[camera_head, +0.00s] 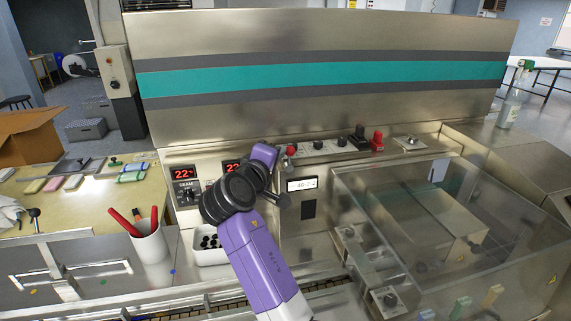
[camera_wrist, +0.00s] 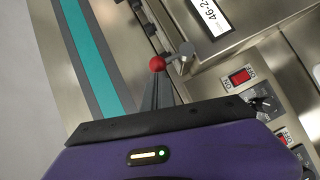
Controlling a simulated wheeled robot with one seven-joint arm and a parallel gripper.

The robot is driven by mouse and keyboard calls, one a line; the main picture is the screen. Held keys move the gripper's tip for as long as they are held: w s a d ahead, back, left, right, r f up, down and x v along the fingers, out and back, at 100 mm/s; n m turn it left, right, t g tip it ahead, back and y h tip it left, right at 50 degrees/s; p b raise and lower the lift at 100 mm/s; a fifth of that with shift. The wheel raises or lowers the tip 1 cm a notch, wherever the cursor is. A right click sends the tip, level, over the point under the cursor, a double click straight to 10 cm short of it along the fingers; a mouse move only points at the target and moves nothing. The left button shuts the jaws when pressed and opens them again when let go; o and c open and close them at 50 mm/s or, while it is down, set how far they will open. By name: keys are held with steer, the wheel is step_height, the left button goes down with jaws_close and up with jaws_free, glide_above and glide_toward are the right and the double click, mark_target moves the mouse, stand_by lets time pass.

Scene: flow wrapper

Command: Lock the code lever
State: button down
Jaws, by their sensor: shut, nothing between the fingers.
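The code lever has a red ball knob (camera_wrist: 157,63) on a short metal arm, beside the corner of the display housing in the wrist view. In the head view, its red knob (camera_head: 291,149) shows just right of my purple hand, above the code display (camera_head: 301,185). My gripper (camera_wrist: 159,80) is shut and empty. Its fingertips are right at the red knob in the wrist view; I cannot tell whether they touch it. In the head view my arm hides the fingers.
Red rocker switches (camera_wrist: 240,76) sit on the panel in the wrist view. A clear cover (camera_head: 420,220) stands at the right. A white cup of red-handled tools (camera_head: 149,246) stands left.

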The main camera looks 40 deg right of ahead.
steer(key=shift+s+d+r+p, duration=0.2)
steer(key=shift+d+p, duration=0.1)
steer(key=shift+d, duration=0.15)
steer(key=shift+s+d+r+p, duration=0.15)
steer(key=shift+d+p, duration=0.1)
steer(key=shift+d, duration=0.3)
